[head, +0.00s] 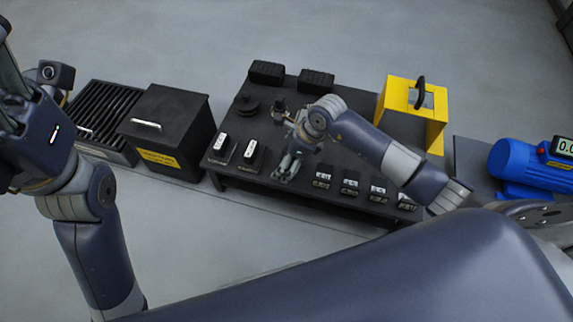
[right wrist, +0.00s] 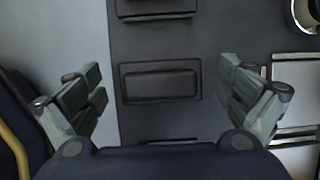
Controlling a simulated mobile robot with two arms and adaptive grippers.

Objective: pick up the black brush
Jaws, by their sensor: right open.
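I cannot tell for sure which thing is the black brush. Two dark ridged blocks, a left one (head: 267,72) and a right one (head: 316,80), lie at the back edge of the black table (head: 240,182). In the right wrist view a dark rectangular block (right wrist: 160,82) lies flat between my fingers, apart from them; I cannot match it to one in the head view. My right gripper (head: 287,167) points down over the table's front part; it shows open and empty in the right wrist view (right wrist: 160,92). My left gripper (head: 22,100) is raised at the far left, its fingertips partly cut off.
Small switch-like boxes (head: 219,148) and several metal-topped pieces (head: 350,186) sit along the table's front. A yellow frame (head: 440,115) with a black handle and a blue motor (head: 533,165) stand at right. A black box (head: 168,125) and a slatted tray (head: 104,108) stand at left.

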